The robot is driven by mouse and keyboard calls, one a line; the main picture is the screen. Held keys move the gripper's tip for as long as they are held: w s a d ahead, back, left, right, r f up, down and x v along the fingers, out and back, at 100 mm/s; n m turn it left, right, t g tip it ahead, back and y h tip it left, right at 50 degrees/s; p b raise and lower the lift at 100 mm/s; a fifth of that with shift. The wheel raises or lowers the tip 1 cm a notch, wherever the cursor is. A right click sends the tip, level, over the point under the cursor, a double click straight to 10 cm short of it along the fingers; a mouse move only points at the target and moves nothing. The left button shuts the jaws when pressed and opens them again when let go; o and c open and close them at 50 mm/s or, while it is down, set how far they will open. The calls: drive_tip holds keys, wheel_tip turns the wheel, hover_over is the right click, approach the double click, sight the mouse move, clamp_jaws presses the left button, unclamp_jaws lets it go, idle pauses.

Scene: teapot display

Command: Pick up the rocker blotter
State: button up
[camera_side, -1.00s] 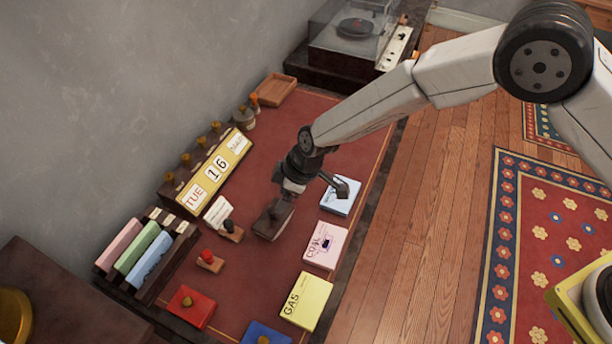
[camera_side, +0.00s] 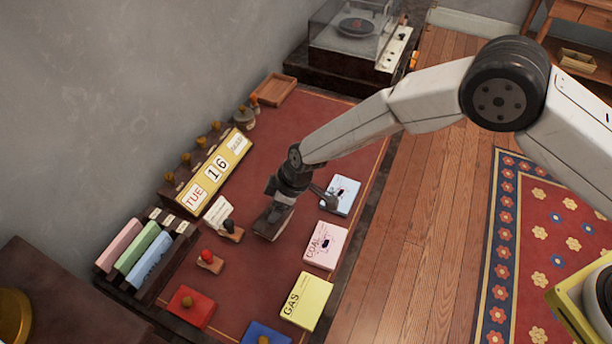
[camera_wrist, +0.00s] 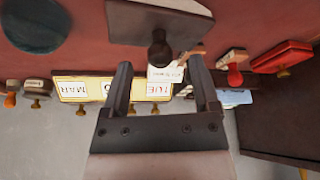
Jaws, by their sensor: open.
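The rocker blotter (camera_side: 270,224), a dark brown block, rests on the red desk mat below my gripper (camera_side: 279,205) in the side view. My gripper and wrist hide its upper part there. In the wrist view the blotter (camera_wrist: 160,20) lies at the top, with its dark round knob (camera_wrist: 160,48) pointing toward me. My gripper (camera_wrist: 160,64) is open, with one finger on each side of the knob's line. The knob appears between or just beyond the fingertips. I cannot tell whether either finger touches it.
A black-handled stamp (camera_side: 231,229) and a red-handled stamp (camera_side: 209,261) stand left of the blotter. Blue (camera_side: 343,194), pink (camera_side: 326,246) and yellow (camera_side: 306,301) pads lie to the right. A yellow calendar block (camera_side: 211,170) stands near the wall.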

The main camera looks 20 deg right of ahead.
drive_tip(key=shift+x, duration=1.45)
clamp_jaws()
